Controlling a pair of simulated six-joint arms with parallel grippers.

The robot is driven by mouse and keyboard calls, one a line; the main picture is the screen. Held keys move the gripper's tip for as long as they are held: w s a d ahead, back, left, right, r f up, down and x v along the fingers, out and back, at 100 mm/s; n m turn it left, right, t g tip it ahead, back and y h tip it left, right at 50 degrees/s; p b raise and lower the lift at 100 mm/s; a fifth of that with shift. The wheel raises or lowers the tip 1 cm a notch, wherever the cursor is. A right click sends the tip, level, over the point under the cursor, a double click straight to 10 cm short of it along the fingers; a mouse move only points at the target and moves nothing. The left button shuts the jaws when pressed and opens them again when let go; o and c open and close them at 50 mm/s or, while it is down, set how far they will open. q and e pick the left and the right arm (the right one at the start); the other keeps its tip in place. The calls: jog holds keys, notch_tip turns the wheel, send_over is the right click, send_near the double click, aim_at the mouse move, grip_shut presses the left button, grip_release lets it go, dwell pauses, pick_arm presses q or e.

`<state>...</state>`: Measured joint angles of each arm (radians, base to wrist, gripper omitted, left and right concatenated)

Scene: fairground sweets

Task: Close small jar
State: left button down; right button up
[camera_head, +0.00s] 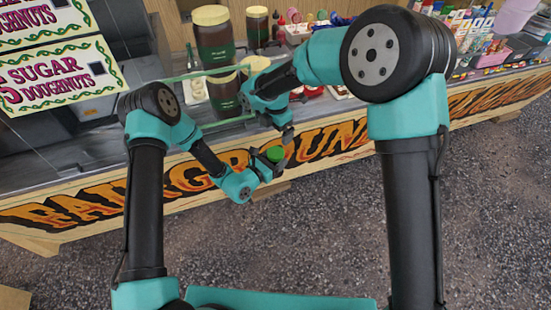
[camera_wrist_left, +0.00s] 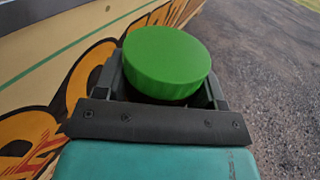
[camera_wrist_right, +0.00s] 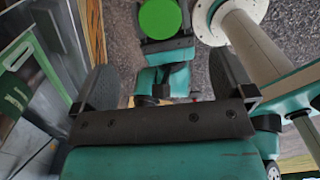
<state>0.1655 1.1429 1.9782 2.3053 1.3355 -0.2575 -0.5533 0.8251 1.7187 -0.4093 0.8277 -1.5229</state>
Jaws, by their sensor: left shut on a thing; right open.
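The small jar shows as a round, bright green lid (camera_head: 275,154) in my left gripper (camera_head: 270,166), out in front of the stall counter. In the left wrist view the green lid (camera_wrist_left: 166,62) faces up, between and above the fingers; the jar body below it is hidden. I cannot tell how tightly the lid sits. My right gripper (camera_head: 287,133) is above the jar, pointing down, open and empty. The right wrist view shows the green lid (camera_wrist_right: 161,18) beyond the spread fingers, at the top edge and apart from them.
The stall counter with its painted front board (camera_head: 340,140) runs behind both grippers. Large brown jars with cream lids (camera_head: 212,38) stand on it, by a green-edged glass panel (camera_head: 228,122). Sweets trays fill the right side. The gravel floor in front is clear.

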notch_tip(320, 180, up, 6)
jog(key=shift+r, duration=0.2)
jog(key=shift+f, duration=0.1)
jog(key=s+d+f+m+y, duration=0.2)
jog(key=s+d+f+m, duration=0.2)
jog(key=d+f+m, duration=0.5)
jog(key=s+d+f+m+y, duration=0.1)
jog(key=s+d+f+m, duration=0.3)
jog(key=f, duration=0.8)
jog(key=s+d+f+m, duration=0.5)
jog(key=s+d+m, duration=0.2)
jog(key=s+m, duration=0.1)
jog(key=s+d+f+m, duration=0.5)
jog(key=s+d+m, duration=0.2)
jog(key=s+m, duration=0.1)
jog(key=shift+s+f+t+y, duration=0.15)
jog(key=shift+f+t+y, duration=0.05)
jog(key=shift+t+y, duration=0.2)
pick_arm(q)
jog(key=shift+d+r, duration=0.1)
